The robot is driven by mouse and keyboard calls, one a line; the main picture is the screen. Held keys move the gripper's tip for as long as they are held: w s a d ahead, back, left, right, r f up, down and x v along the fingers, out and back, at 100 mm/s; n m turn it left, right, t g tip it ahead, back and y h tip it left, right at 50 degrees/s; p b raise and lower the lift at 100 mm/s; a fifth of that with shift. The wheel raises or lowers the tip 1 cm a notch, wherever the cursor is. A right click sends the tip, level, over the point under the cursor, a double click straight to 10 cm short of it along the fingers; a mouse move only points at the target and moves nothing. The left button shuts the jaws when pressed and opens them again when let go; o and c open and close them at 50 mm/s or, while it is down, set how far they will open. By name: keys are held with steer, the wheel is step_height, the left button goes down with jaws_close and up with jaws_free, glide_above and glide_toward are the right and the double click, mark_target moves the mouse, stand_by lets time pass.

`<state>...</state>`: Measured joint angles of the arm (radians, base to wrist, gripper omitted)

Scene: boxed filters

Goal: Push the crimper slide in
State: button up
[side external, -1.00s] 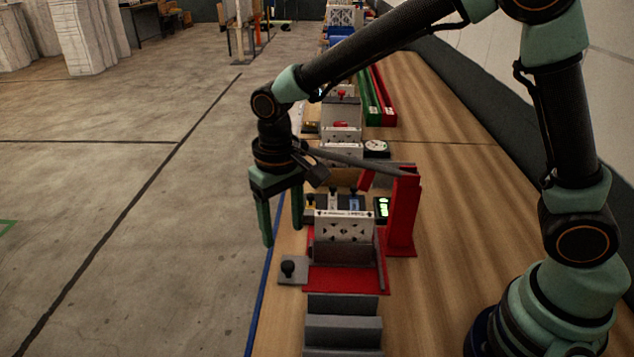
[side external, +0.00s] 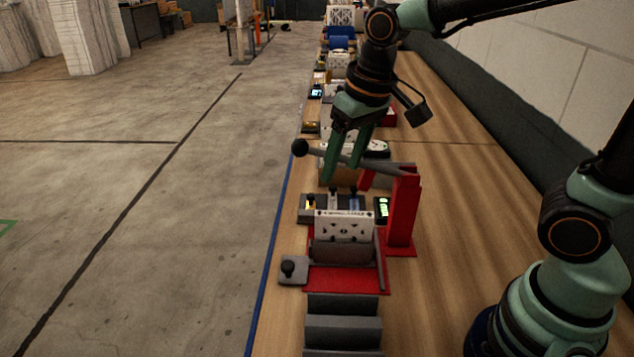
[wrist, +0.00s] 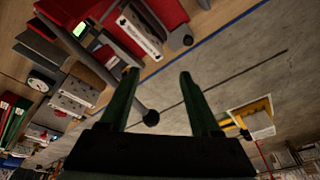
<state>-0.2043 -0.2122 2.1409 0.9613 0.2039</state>
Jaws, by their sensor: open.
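The crimper (side external: 402,215) has a red base and post, with a white perforated filter part (side external: 344,227) upright in it. Its grey slide (side external: 293,277) with a small black knob sticks out on the left of the base. In the wrist view the slide's dark knob (wrist: 187,40) shows near the bench edge. The lever (side external: 340,158) runs left from the post and ends in a black ball. My gripper (side external: 340,173) is open and empty behind the crimper, its fingers crossing the lever in the picture. In the wrist view the ball shows between my fingers (wrist: 158,76); contact cannot be told.
A grey stepped block (side external: 343,325) stands in front of the crimper. A small lit display (side external: 382,209) and several other stations line the bench behind. The bench (side external: 465,200) is clear to the right. Its blue left edge borders the floor (side external: 180,230).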

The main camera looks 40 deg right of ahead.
steer(key=s+d+r+t, duration=0.2)
steer(key=s+d, duration=0.4)
steer(key=d, duration=0.1)
steer(key=shift+t+h, duration=0.3)
steer(key=shift+t, duration=0.1)
stand_by(0.3)
steer(key=g, duration=0.6)
glide_above(288, 264)
step_height(288, 264, down, 11)
step_height(288, 264, down, 11)
steer(key=shift+f, duration=0.2)
